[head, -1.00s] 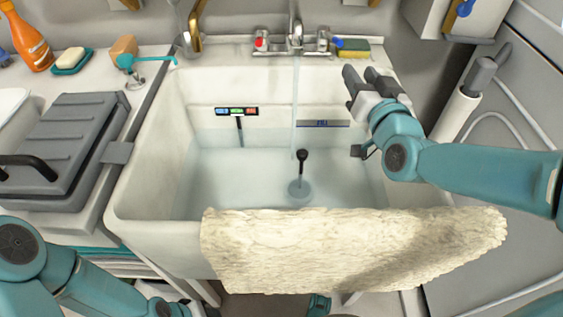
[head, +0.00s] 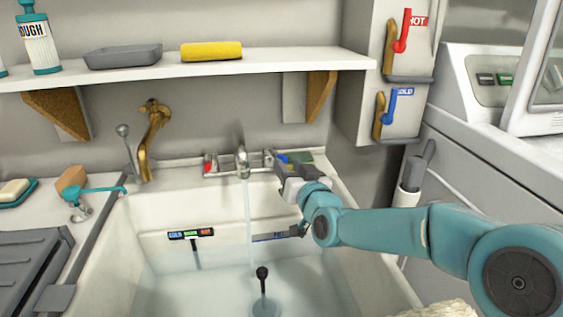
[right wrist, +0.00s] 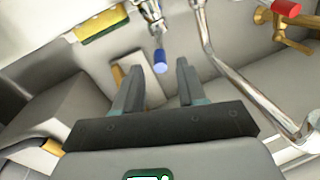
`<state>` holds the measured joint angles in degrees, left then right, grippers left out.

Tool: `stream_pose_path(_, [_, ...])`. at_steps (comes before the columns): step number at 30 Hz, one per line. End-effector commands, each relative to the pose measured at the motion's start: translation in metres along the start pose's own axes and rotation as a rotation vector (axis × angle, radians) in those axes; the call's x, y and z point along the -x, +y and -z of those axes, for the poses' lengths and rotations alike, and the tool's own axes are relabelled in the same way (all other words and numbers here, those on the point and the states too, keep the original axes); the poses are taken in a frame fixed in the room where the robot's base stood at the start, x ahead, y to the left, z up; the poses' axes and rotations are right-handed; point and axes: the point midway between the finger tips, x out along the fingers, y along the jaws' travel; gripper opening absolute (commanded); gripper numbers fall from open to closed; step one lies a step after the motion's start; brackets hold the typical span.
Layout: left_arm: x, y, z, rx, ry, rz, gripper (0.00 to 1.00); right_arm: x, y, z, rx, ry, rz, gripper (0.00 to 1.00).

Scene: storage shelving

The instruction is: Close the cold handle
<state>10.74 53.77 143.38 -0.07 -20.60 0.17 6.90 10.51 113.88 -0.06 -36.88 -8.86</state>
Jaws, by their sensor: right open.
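The faucet (head: 242,160) stands at the back of the sink, with water running from its spout. Its red-tipped handle (head: 208,168) is on the left. Its blue-tipped cold handle (head: 283,158) is on the right, partly hidden by my right gripper (head: 281,171). In the right wrist view, the blue tip (right wrist: 160,61) lies just beyond and between the open, empty fingers of my right gripper (right wrist: 158,76). Contact cannot be told. A separate blue lever (head: 390,103) labelled COLD is on the wall box. My left gripper is out of view.
The white sink (head: 130,225) holds water and a black plug handle (head: 262,275). A shelf (head: 200,69) crosses above the faucet. The wall box (head: 350,85) also bears a red HOT lever (head: 404,32).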

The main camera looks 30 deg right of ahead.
Motion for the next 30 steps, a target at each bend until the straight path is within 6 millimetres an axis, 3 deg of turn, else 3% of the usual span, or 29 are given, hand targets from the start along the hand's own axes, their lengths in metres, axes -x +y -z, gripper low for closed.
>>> stream_pose_path(3, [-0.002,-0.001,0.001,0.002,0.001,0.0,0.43,-0.024,0.0,-0.001,0.0,0.0,0.0,0.4])
stream_pose_path(9, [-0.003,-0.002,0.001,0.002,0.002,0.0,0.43,-0.047,0.0,0.0,0.0,0.001,0.0,0.4])
stream_pose_path(20, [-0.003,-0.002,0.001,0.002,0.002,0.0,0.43,-0.052,0.0,0.001,0.0,0.0,0.0,0.4])
stream_pose_path(24, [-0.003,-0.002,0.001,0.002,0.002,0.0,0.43,-0.052,0.0,0.0,0.0,0.0,0.0,0.0])
stream_pose_path(30, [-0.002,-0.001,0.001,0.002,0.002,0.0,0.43,-0.052,-0.001,0.001,-0.001,0.002,-0.003,0.0])
